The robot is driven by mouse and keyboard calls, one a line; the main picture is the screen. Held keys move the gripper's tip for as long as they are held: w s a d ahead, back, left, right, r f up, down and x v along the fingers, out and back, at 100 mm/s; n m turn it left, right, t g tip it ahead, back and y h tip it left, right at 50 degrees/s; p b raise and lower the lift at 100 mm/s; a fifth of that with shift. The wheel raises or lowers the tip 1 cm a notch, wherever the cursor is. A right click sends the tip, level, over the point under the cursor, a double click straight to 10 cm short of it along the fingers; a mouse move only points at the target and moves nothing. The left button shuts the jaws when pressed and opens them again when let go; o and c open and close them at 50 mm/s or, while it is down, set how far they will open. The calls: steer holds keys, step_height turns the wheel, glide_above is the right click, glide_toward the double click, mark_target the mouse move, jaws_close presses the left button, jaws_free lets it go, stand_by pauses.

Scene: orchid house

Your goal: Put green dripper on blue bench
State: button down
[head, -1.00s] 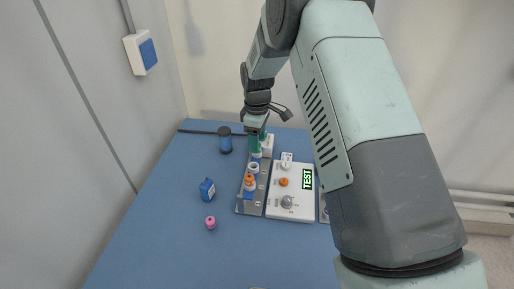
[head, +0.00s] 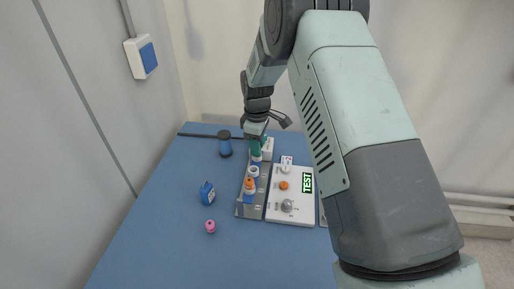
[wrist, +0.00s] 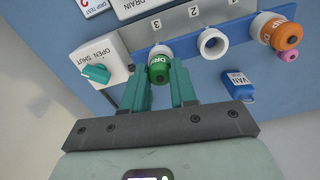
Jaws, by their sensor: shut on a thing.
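The green dripper (wrist: 158,68) is between the two teal fingers of my gripper (wrist: 161,88) in the wrist view. My gripper is shut on it. The dripper is at the white holder by the number 3, and I cannot tell whether it is still seated there. In the head view my gripper (head: 256,150) is low over the far end of the metal rack, and its fingers largely hide the dripper. The blue bench (head: 150,240) spreads out to the left and front, with wide bare areas.
An empty white holder (wrist: 212,43) is beside the dripper, then an orange dripper (wrist: 286,36). A white valve box with a teal knob (wrist: 97,73) is close on the other side.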

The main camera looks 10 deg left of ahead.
step_height(320, 180, up, 10)
steer(key=s+a+f, duration=0.5)
steer(key=s+a, duration=0.2)
steer(key=a, duration=0.5)
steer(key=s+a+f, duration=0.4)
steer(key=s+a, duration=0.3)
steer(key=a, duration=0.4)
steer(key=shift+s+a+f, duration=0.15)
steer(key=shift+f, duration=2.4)
steer(key=shift+s+a+f, duration=0.1)
steer(key=shift+s+f, duration=0.05)
steer(key=shift+f, duration=2.4)
steer(key=shift+f, duration=0.1)
steer(key=c, duration=0.9)
jaws_free()
